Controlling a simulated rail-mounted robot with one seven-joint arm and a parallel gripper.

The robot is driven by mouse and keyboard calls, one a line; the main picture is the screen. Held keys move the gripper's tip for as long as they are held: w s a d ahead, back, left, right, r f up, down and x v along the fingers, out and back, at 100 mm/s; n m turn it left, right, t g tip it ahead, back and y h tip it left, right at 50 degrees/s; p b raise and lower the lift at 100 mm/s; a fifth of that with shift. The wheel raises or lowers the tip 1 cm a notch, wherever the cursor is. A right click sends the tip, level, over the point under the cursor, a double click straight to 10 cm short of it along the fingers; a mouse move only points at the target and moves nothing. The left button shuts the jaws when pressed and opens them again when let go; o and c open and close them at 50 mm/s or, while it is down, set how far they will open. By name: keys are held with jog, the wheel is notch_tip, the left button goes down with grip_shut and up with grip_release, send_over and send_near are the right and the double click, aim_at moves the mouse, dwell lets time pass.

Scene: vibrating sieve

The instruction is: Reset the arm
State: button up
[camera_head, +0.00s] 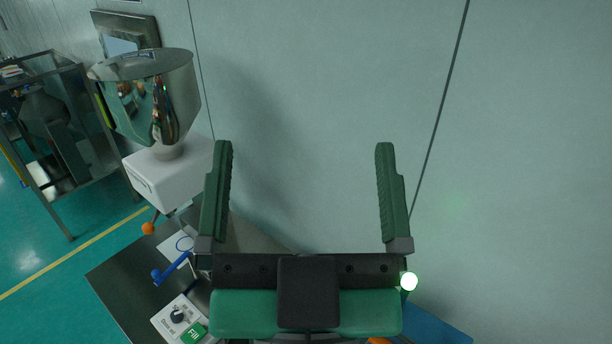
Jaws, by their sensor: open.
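My gripper (305,165) is large in the middle of the head camera view. Its two green fingers stand wide apart, pointing up in the picture, with nothing between them but the pale wall behind. The gripper is open and empty. Its black and green body covers part of the table below. The rest of my arm is mostly out of view at the bottom edge.
A shiny steel hopper (180,92) on a white base (168,178) stands left of my gripper. A dark table (122,290) bears a blue handle (172,270) and a control box (172,318). A metal frame rack (60,130) stands far left. The pale wall (520,150) fills the right.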

jog(key=shift+t+y, duration=0.4)
jog(key=shift+t, duration=0.1)
jog(key=r, duration=0.1)
jog(key=s+r, duration=0.1)
jog(key=r+p, duration=0.1)
jog(key=r, duration=0.1)
jog(key=shift+s+a, duration=0.3)
jog(key=shift+s, duration=0.05)
dwell(0.5)
jog(key=shift+c, duration=0.2)
dwell(0.9)
